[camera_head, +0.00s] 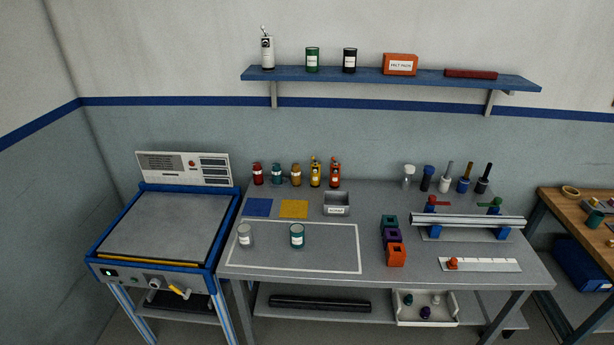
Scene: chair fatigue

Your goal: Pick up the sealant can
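Two small labelled cans stand upright on the grey workbench (300,213), inside a white outlined rectangle: a grey can (245,237) at left and a teal can (297,238) to its right. A green can (312,60) and a black can (350,60) stand on the blue wall shelf (430,78). The labels are too small to read, so I cannot tell which one is the sealant can. Neither of my grippers is in view.
Several coloured bottles (277,174) line the bench's back. A scrap bin (336,204), coloured blocks (396,255) and a metal rail fixture (467,221) also stand there. A blue-framed machine (165,227) is at left. The outlined area around the cans is mostly clear.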

